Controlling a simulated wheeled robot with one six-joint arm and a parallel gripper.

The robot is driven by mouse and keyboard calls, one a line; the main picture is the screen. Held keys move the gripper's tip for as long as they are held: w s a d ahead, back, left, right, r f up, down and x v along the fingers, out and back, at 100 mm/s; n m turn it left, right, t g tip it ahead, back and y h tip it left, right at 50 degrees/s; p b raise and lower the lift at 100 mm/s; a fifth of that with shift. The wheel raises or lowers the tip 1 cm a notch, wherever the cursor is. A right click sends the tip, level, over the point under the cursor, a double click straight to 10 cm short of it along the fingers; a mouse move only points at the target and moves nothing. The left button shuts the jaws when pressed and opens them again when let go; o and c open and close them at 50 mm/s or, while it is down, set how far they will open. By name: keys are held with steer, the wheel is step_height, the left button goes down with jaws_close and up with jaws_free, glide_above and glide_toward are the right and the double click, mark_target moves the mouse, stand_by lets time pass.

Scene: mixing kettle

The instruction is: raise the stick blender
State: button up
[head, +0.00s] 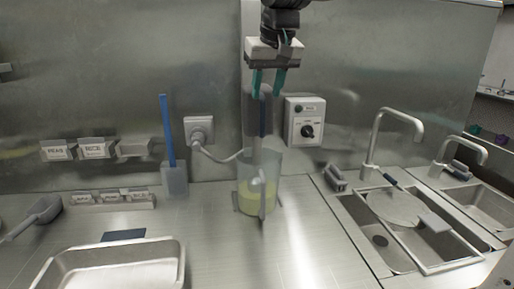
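The stick blender (265,118) stands upright, a dark grey body with its lower part going down into a clear jug (273,166). The jug stands on the steel counter with pale yellow-green contents (250,192) in its lower part. The blender's lower end is hard to make out through the jug wall. My gripper (268,92) comes down from above, with its two teal fingers on either side of the blender's top. I cannot tell whether the fingers press on it or stand slightly apart.
A control box with a knob (308,130) and a socket with a cable (199,130) are on the wall behind. A blue-handled tool (167,130) stands left. A steel tray (110,270) is at the front left. Sinks with taps (375,140) are right. The counter before the jug is clear.

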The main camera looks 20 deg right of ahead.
mark_target(264, 106)
steer(key=shift+x, duration=3.5)
steer(key=shift+f, duration=0.15)
jaws_close()
